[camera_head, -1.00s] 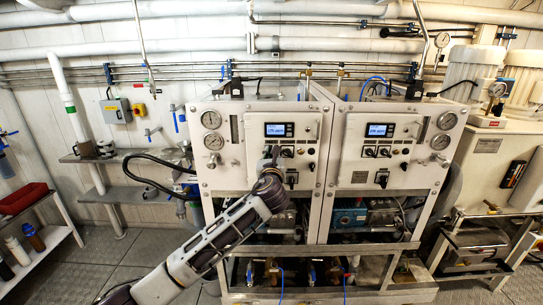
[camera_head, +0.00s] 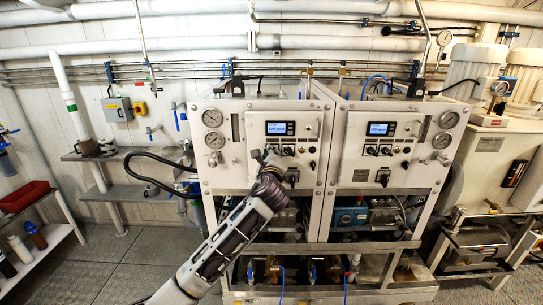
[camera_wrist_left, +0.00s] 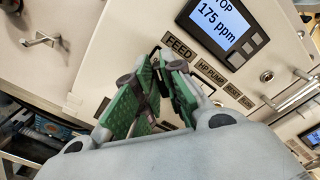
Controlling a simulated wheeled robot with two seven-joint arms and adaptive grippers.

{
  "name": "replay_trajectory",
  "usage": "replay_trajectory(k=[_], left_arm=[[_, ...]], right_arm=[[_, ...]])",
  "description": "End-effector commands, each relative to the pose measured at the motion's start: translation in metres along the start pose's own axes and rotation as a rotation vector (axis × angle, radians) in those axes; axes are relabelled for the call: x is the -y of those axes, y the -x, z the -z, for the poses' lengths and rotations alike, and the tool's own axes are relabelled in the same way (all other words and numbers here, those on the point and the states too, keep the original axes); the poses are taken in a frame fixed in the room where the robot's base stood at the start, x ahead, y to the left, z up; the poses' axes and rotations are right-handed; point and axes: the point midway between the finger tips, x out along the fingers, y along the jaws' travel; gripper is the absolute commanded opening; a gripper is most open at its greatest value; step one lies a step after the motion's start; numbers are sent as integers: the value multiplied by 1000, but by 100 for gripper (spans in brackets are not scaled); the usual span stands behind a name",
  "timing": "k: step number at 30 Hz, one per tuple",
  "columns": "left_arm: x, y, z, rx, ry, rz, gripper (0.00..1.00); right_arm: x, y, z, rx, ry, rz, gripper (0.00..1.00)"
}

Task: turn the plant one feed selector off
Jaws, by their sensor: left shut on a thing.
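The plant one panel (camera_head: 256,172) is the left white cabinet front, with a lit display (camera_head: 280,129) that reads 175 ppm in the wrist view (camera_wrist_left: 220,22). My left gripper (camera_head: 262,155) is at the selector row below the display. In the wrist view its green-padded fingers (camera_wrist_left: 157,60) are closed in beside the FEED label (camera_wrist_left: 178,46), shut on the feed selector. The fingers hide most of the selector, so its pointing direction cannot be read. The HP PUMP label (camera_wrist_left: 211,72) is just right of the fingers. My right gripper is in neither view.
A small black selector (camera_head: 288,151) sits close to the right of the gripper, and a larger dark switch (camera_head: 292,176) lies below. The neighbouring cabinet (camera_head: 361,170) has a similar panel. Gauges (camera_head: 212,118) stand at the panel's left. Open floor (camera_head: 125,265) lies at lower left.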

Motion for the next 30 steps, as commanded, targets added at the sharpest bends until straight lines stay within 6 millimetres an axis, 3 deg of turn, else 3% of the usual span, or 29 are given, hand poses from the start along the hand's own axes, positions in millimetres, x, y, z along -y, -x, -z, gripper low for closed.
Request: replay_trajectory(k=[9, 23, 24, 28, 30], left_arm=[[-1, 0, 0, 1, 124, -1, 0], [-1, 0, 0, 0, 142, -1, 0], [-1, 0, 0, 0, 142, -1, 15], [-1, 0, 0, 0, 141, -1, 31], [-1, 0, 0, 0, 140, -1, 32]], right_arm=[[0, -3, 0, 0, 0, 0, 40], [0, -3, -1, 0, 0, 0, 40], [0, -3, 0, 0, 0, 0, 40], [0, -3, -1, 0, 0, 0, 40], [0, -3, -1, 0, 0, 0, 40]])
